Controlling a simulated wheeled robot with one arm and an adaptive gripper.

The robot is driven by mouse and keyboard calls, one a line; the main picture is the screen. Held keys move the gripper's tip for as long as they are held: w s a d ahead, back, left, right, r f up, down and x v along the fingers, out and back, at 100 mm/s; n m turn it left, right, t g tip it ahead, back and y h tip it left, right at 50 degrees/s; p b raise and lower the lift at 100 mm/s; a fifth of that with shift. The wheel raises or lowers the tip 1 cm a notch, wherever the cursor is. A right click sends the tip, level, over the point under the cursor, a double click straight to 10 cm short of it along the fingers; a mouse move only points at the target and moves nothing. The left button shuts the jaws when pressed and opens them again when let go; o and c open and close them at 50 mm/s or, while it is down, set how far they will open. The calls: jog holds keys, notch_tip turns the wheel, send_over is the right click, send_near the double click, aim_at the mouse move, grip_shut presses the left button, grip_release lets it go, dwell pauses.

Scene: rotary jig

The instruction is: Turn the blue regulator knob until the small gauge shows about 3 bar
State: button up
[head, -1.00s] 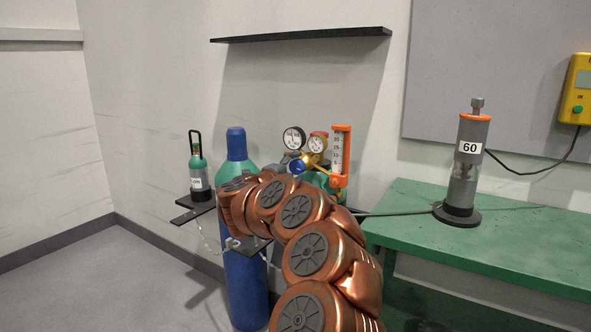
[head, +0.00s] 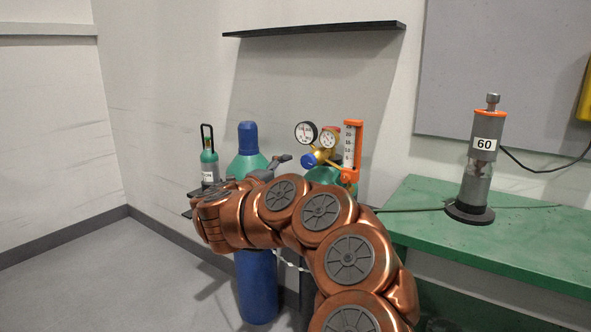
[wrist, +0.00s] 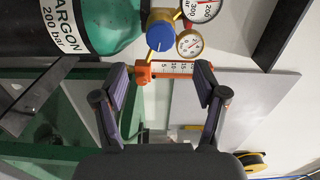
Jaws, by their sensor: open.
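The blue regulator knob (head: 309,161) sits on a brass regulator, left of and below the small gauge (head: 328,138). In the wrist view the knob (wrist: 159,36) is fully visible beyond the fingertips, with the small gauge (wrist: 189,42) beside it. The small gauge's needle is too small to read surely. My gripper (wrist: 163,84) is open and empty, its two fingers spread wide below the knob in that view, apart from it. In the head view a grey finger of my gripper (head: 280,162) shows left of the knob; my arm hides the rest.
A larger gauge (head: 306,132) and an orange flowmeter (head: 350,150) crowd the knob; the flowmeter (wrist: 172,68) crosses between the fingers in the wrist view. A blue cylinder (head: 257,285) and green bench (head: 530,232) stand near.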

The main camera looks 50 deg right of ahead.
jog(key=shift+s+a, duration=0.1)
jog(key=shift+a, duration=0.8)
